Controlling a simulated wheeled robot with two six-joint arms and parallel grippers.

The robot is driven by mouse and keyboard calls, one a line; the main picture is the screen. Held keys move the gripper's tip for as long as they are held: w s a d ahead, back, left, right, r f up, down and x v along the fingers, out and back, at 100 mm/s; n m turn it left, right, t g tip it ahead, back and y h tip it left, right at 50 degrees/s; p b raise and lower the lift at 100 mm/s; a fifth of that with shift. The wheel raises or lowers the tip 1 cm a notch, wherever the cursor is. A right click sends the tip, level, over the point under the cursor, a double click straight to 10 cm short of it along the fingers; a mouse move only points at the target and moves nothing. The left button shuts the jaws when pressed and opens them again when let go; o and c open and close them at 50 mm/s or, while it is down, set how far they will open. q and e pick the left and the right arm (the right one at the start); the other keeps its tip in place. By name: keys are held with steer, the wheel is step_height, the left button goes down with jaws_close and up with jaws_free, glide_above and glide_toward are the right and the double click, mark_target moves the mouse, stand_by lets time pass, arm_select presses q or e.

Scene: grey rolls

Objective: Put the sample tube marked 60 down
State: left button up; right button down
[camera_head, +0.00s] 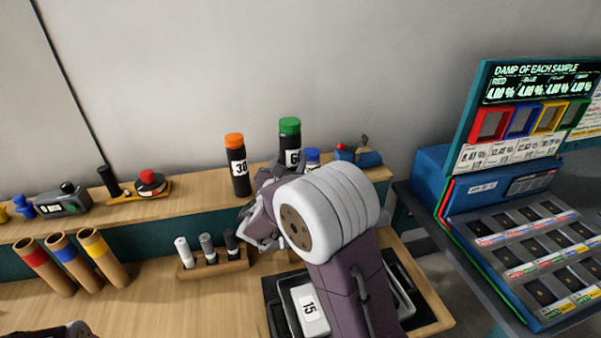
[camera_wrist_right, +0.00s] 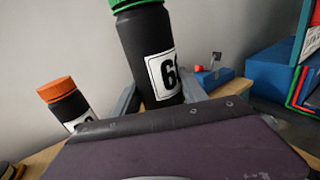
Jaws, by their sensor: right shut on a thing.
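The sample tube marked 60 (camera_head: 290,146) is black with a green cap and a white label. It is at the back shelf in the head view, its lower part hidden by my right arm. In the right wrist view the tube (camera_wrist_right: 150,52) stands between the fingers of my right gripper (camera_wrist_right: 160,98), which is shut on it. Its base is hidden, so I cannot tell whether it touches the shelf. A dark part of my left arm (camera_head: 62,330) shows at the bottom left edge; its jaws cannot be made out.
An orange-capped tube marked 30 (camera_head: 239,168) stands left of tube 60. A blue-capped tube (camera_head: 312,157) is close on its right. A small rack (camera_head: 212,264), a tray (camera_head: 430,318) and a blue sample machine (camera_head: 490,190) are nearby.

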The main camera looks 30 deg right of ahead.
mark_target(292, 154)
steer(key=shift+s+d+r, duration=0.15)
steer(key=shift+d+r, duration=0.65)
steer(key=shift+r, duration=0.2)
steer(key=shift+s+r+h+p, duration=0.3)
steer(key=shift+r+p, duration=0.05)
steer(key=shift+r, duration=0.5)
steer(key=shift+a, duration=0.35)
steer(key=w+f+p, duration=0.2)
steer(key=w+f, duration=0.9)
steer(key=shift+w+f+p, duration=0.15)
steer(key=shift+w+p, duration=0.25)
arm_select(q)
steer(key=r, duration=0.3)
steer(key=shift+a+r, duration=0.25)
steer(key=shift+r, duration=0.1)
